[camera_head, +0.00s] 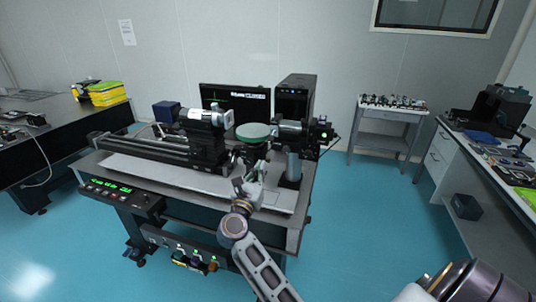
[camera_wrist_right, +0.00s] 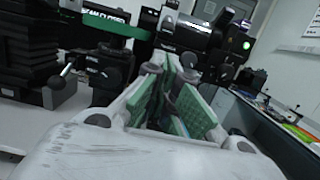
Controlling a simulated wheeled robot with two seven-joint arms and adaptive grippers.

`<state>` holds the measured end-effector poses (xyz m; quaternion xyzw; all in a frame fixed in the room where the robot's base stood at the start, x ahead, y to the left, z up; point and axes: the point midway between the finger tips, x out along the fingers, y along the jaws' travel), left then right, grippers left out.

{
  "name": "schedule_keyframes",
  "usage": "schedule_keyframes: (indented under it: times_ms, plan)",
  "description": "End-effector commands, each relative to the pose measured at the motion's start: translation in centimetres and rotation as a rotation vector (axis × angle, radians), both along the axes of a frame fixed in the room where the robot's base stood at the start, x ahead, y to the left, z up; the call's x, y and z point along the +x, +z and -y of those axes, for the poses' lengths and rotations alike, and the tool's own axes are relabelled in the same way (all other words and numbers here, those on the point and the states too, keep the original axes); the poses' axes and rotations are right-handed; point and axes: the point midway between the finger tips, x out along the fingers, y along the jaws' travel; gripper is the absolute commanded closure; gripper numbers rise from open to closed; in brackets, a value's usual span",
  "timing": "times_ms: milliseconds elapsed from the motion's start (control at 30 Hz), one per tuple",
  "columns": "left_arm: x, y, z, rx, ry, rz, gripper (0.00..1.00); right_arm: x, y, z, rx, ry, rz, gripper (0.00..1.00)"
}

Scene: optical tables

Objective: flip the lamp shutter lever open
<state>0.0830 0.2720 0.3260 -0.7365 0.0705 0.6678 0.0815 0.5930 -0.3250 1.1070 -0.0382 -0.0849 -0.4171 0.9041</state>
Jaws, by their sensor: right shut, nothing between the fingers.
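The lamp unit (camera_head: 300,132) is a black housing with a small green light, on a post at the right end of the optical table (camera_head: 135,172). In the right wrist view the dark housing (camera_wrist_right: 183,36) is just beyond the fingers. A small pale metal piece (camera_wrist_right: 168,17) on it may be the shutter lever; I cannot tell for sure. My right gripper (camera_head: 254,174) is below and in front of the green round disc (camera_head: 256,131). Its green-padded fingers (camera_wrist_right: 176,72) are shut with nothing between them. Contact with the housing cannot be made out. My left gripper is out of view.
A silver-ended tube (camera_head: 203,117) on a long rail stands left of the disc. Behind are a monitor (camera_head: 235,102), partly readable as "CLOSED" in the wrist view, and a black computer tower (camera_head: 294,97). A side bench (camera_head: 475,165) stands right; open blue floor lies between.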

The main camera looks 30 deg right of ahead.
Motion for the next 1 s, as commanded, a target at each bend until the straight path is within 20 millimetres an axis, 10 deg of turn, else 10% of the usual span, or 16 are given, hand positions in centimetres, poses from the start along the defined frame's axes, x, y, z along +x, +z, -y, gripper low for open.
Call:
schedule_keyframes:
  times_ms: [1000]
  plan:
    - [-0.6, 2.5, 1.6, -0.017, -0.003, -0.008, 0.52, 6.0, 1.8, 7.0, -0.003, -0.001, -0.002, 1.00]
